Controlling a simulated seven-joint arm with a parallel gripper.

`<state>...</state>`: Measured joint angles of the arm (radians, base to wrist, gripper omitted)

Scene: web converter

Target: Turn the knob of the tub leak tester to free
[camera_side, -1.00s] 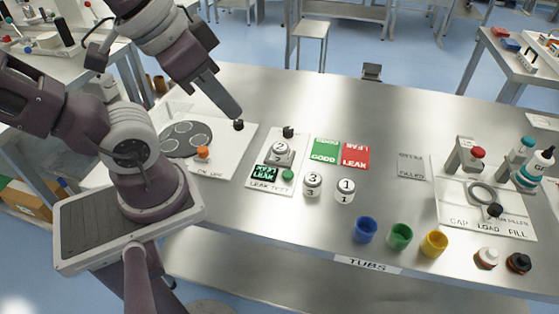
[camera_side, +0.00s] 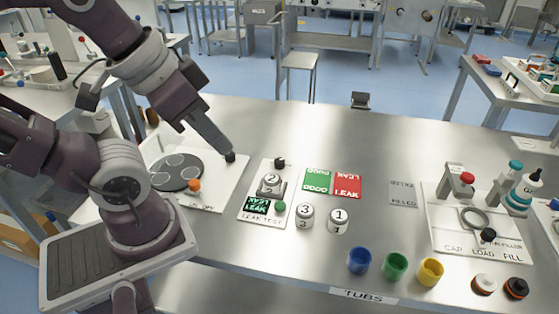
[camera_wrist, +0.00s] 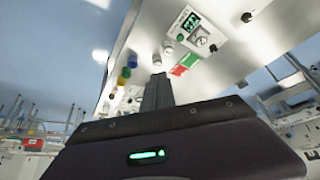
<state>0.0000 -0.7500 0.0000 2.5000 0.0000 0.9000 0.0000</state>
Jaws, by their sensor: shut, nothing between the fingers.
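The tub leak tester (camera_side: 249,220) is a white panel marked LEAK TEST. A tub marked 2 (camera_side: 270,186) sits in it, behind a dark screen (camera_side: 257,206) with green lettering and a green button (camera_side: 281,208). Its black knob (camera_side: 280,163) is at the panel's back; its setting is too small to read. In the wrist view the knob (camera_wrist: 213,48) shows right of the tester's tub. My gripper (camera_side: 227,150) is shut and empty, left of the tester in the side view, overlapping another black knob (camera_side: 231,157). My fingers (camera_wrist: 157,88) are apart from the tester knob.
A white panel with a dark round plate (camera_side: 176,172) and an orange knob (camera_side: 194,186) lies left of the tester. Green (camera_side: 317,181) and red (camera_side: 347,184) cards and white tubs 3 (camera_side: 305,217) and 1 (camera_side: 338,221) stand right of it. Coloured cups line the front.

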